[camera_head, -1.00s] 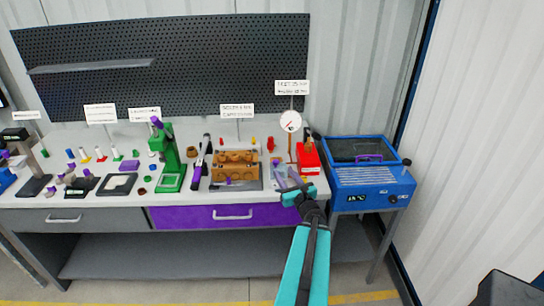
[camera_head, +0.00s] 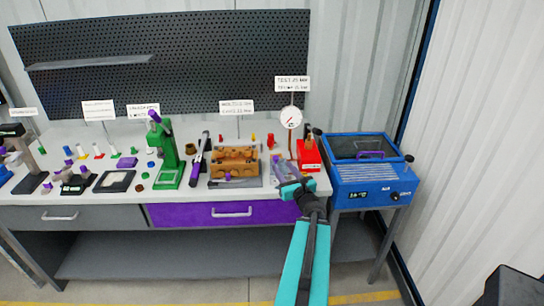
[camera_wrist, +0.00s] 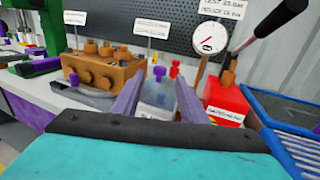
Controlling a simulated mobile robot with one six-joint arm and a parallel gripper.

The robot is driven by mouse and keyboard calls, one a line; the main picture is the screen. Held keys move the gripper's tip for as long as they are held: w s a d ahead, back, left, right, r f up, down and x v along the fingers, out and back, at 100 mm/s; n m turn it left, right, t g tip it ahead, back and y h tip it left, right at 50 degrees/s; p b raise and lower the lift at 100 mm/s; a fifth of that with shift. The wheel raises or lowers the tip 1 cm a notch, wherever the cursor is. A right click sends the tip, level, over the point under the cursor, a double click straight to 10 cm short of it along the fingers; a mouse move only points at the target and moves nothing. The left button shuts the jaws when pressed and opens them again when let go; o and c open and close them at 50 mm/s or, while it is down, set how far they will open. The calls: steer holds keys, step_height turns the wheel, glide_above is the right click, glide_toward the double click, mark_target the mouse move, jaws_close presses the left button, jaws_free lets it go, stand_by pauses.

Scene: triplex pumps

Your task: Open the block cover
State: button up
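A blue unit (camera_head: 372,180) stands at the right, beside the bench. Its cover has a dark window and a purple handle (camera_head: 370,155), and it looks shut. The unit's ribbed top also shows at the right edge of the wrist view (camera_wrist: 290,135). My gripper (camera_head: 284,170) is over the bench's right end, left of the blue unit and apart from its handle. In the wrist view its two purple fingers (camera_wrist: 157,88) are spread.
A red box (camera_head: 308,155) and a dial gauge (camera_head: 291,118) stand close behind my gripper. A brown pump block (camera_head: 235,160) and a green press (camera_head: 163,150) are further left. A purple drawer (camera_head: 215,213) is shut below the bench top. Open floor lies in front.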

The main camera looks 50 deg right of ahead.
mark_target(277, 158)
steer(key=shift+b+x, duration=0.85)
steer(key=shift+b, duration=2.85)
steer(key=b+x, duration=0.2)
steer(key=shift+w+d+b, duration=0.15)
steer(key=shift+w+b, duration=0.15)
steer(key=shift+b, duration=0.05)
steer(key=shift+w+d+r, duration=0.15)
steer(key=shift+w+d, duration=0.3)
steer(key=shift+w, duration=0.15)
steer(key=shift+p+x, duration=0.85)
steer(key=shift+x, duration=2.6)
jaws_close()
